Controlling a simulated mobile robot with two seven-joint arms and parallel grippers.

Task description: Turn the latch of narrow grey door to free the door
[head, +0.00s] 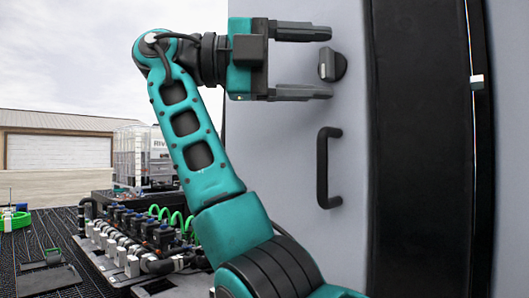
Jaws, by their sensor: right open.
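The narrow grey door (290,170) fills the middle of the head view and looks closed. Its dark round latch knob (326,65) sits high on the door, near its right edge. A black bar handle (323,168) is fixed upright below the latch. My right gripper (325,62) is open, its two dark fingers pointing right, one above and one below the latch. No clear contact between the fingers and the latch can be made out. My left gripper is not in view.
A black vertical panel (415,150) stands right of the door. At lower left, a manifold with several valves and green coiled hoses (155,228) lies on dark grating. A white tote (140,155) and a low building (60,140) stand behind.

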